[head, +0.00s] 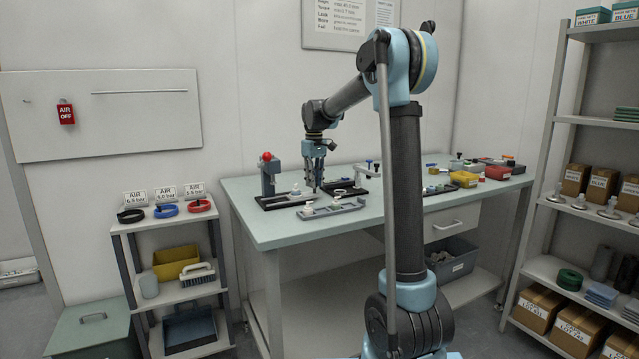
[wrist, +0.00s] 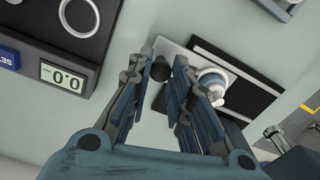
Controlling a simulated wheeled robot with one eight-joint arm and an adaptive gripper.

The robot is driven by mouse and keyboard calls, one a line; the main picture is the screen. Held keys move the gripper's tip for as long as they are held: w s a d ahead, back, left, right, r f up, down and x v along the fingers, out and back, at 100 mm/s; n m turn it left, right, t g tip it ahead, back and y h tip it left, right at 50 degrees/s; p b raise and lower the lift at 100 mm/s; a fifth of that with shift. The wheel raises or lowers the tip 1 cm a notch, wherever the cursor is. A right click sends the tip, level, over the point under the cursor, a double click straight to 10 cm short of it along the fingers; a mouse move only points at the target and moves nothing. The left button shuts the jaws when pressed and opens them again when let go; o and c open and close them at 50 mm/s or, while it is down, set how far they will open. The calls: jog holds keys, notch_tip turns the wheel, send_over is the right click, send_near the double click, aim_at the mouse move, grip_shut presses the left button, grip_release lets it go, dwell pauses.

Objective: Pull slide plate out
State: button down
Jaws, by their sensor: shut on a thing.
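The slide plate (wrist: 178,52) is a light grey plate reaching out of a black base (wrist: 264,98) in the wrist view. A dark round knob (wrist: 160,70) stands at its outer end. A white round part (wrist: 212,82) sits further along, partly behind a finger. My gripper (wrist: 165,68) is shut on the knob, with one finger on each side. In the head view my gripper (head: 315,188) points down at the bench beside the press (head: 268,178) with a red ball on top. The plate is too small there to make out clearly.
In the wrist view a dark fixture (wrist: 38,38) with a display reading 0.0 lies to the left, with bare bench between. In the head view a grey tray (head: 332,209) lies near the bench's front edge. Red and yellow bins (head: 465,180) stand at the right.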

jog(key=shift+w+d, duration=0.15)
jog(key=shift+d, duration=0.1)
jog(key=c, duration=1.5)
grip_release()
jog(key=shift+d, duration=0.15)
jog(key=shift+o, duration=0.2)
jog(key=shift+r, duration=0.1)
jog(key=shift+r, duration=0.3)
notch_tip(320, 180, up, 11)
